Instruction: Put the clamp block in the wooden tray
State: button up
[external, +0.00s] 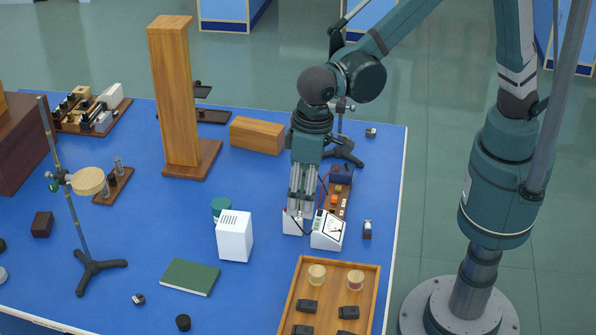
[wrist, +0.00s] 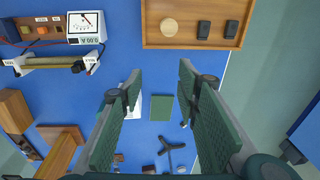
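A tripod stand (external: 85,250) rises behind the piece. A tall wooden column (external: 175,95) and a white meter (external: 329,230) stand farther back.

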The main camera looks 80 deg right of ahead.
jog(key=s+d+r+t, duration=0.1)
jog(key=d+r, duration=0.3)
jog(key=d, duration=0.6)
jog(key=d+r+t, duration=0.1)
jog(key=d+r, duration=0.2)
jog(key=d, duration=0.7)
jog(key=s+d+r+t, duration=0.1)
jog(key=d+r, duration=0.3)
jog(key=d, duration=0.6)
jog(key=s+d+f+t, duration=0.1)
jog(key=s+d, duration=0.6)
jog(key=d, duration=0.5)
jog(key=s+d+f+t, duration=0.1)
jog(key=s+d+t, duration=0.1)
jog(key=s+d, duration=0.5)
jog(key=d, duration=0.5)
jog(key=shift+s+d+h, duration=0.15)
jog(key=shift+s+h, duration=0.2)
jog(key=shift+h, duration=0.05)
jog(key=shift+f, duration=0.1)
notch_tip(320, 180, down, 14)
jog(key=b, duration=1.4)
jog(key=shift+f, duration=0.15)
jog(key=shift+c, duration=0.3)
